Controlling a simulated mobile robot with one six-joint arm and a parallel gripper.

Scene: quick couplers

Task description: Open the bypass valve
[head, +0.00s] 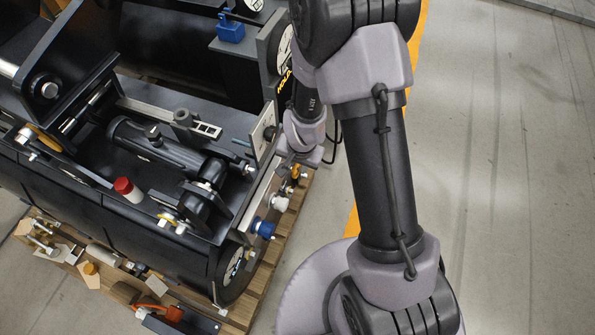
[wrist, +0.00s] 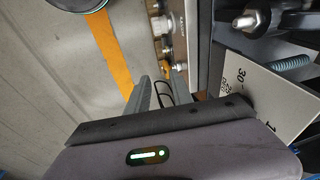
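The coupler plate (head: 262,196) on the machine's near end carries a blue fitting (head: 263,228), a silver fitting (head: 279,202) and a small orange-yellow part (head: 295,174), perhaps the bypass valve's handle. In the wrist view a small orange-brass part (wrist: 167,69) shows just beyond my fingertips, beside silver fittings (wrist: 160,25). My gripper (wrist: 160,77) has its two fingers apart with nothing held between them. In the head view my wrist (head: 303,140) is close above the plate's upper end, and the fingers are mostly hidden. I cannot tell the valve's position.
A labelled plate (wrist: 270,97) and a threaded bolt (wrist: 292,63) are close to the right of my gripper in the wrist view. A dark cable loop hangs near the fingers. The machine stands on a wooden pallet (head: 240,312). Grey floor (head: 510,150) right of the yellow line is clear.

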